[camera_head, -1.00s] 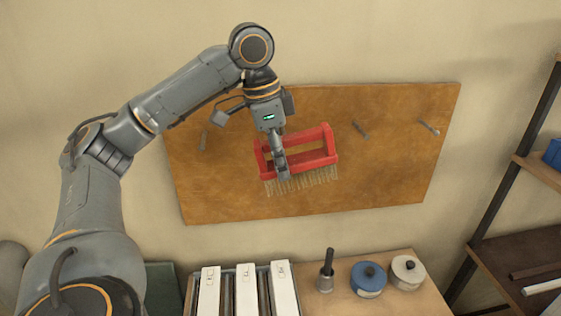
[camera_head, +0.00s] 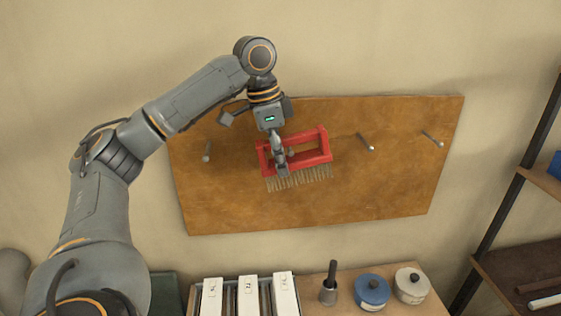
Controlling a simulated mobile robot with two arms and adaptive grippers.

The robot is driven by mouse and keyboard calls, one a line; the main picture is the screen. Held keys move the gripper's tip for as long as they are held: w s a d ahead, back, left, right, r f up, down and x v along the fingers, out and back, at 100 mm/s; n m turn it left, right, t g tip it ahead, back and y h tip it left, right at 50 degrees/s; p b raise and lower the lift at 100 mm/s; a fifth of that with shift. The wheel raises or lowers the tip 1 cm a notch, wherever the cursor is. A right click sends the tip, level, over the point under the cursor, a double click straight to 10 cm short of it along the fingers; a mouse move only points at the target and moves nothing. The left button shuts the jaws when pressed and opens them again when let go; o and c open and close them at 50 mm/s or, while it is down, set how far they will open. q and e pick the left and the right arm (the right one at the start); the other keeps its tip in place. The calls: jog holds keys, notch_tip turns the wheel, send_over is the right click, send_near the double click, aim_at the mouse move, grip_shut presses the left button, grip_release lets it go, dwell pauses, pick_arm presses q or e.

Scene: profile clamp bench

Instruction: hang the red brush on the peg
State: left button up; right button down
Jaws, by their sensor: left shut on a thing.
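The red brush (camera_head: 316,158) is an open red frame with pale bristles pointing down. It is in front of the brown board (camera_head: 400,190), near the middle. My left gripper (camera_head: 281,168) is shut on its lower bar, left of centre, and hides part of it. A grey peg tip (camera_head: 290,152) seems to show inside the frame's opening; I cannot tell whether the frame rests on it. Other pegs stick out of the board: one at the left (camera_head: 207,151), one right of the brush (camera_head: 366,143) and one at the far right (camera_head: 433,139). My right gripper is out of view.
Below the board, a bench carries white labelled blocks (camera_head: 247,297), a grey cup with a dark handle (camera_head: 329,291), a blue tin (camera_head: 371,292) and a white tin (camera_head: 411,285). A dark-framed shelf (camera_head: 517,262) stands at the right. The board's right half is clear apart from pegs.

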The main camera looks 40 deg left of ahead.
pick_arm(q)
jog(key=a, duration=0.1)
jog(key=w+a+f, duration=0.1)
jog(key=w, duration=0.1)
jog(key=shift+w+a+f, duration=0.1)
jog(key=shift+a+f, duration=0.15)
jog(key=shift+a, duration=0.15)
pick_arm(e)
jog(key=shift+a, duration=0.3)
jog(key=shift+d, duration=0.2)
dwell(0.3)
pick_arm(q)
jog(key=o, duration=1.2)
jog(key=shift+d+r, duration=0.15)
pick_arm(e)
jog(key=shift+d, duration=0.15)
